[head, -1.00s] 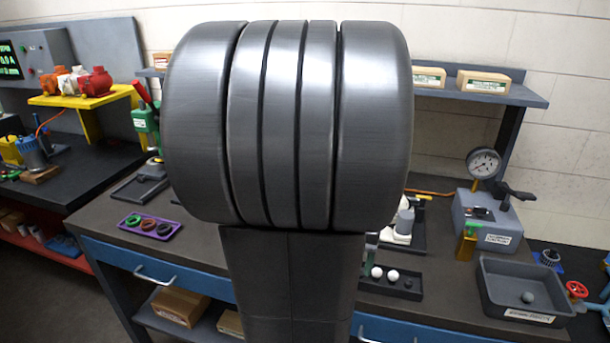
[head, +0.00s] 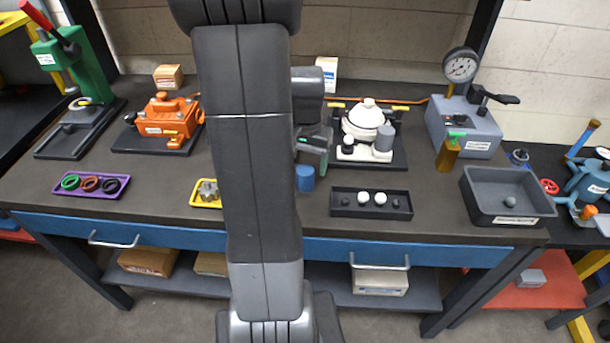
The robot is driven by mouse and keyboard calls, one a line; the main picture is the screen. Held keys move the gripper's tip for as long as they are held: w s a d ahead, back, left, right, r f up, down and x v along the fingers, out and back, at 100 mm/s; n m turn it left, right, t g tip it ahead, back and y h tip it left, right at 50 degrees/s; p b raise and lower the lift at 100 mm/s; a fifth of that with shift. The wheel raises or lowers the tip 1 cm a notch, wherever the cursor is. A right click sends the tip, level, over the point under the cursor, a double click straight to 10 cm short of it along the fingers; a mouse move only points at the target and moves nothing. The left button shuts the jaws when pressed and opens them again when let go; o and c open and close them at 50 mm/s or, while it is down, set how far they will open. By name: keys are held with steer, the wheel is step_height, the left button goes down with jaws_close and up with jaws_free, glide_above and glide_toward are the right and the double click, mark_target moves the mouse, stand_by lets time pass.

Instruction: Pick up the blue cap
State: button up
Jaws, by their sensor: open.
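The blue cap (head: 305,178), a short blue cylinder, stands upright on the dark bench top near the middle, just right of my arm. My gripper (head: 316,155) is open just above and behind the cap in the picture. Part of the gripper is hidden by my arm. I cannot tell whether the fingers touch the cap.
A black tray with white balls (head: 371,212) lies right of the cap, a yellow tray (head: 203,200) left. An orange device (head: 163,122) and a white-domed device (head: 368,124) stand behind. A grey bin (head: 508,213) sits right.

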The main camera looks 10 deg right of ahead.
mark_target(305, 169)
steer(key=shift+a+f+p, duration=0.15)
steer(key=shift+f+p, duration=0.25)
steer(key=shift+f, duration=2.3)
steer(key=c, duration=1.1)
steer(key=shift+o, duration=0.2)
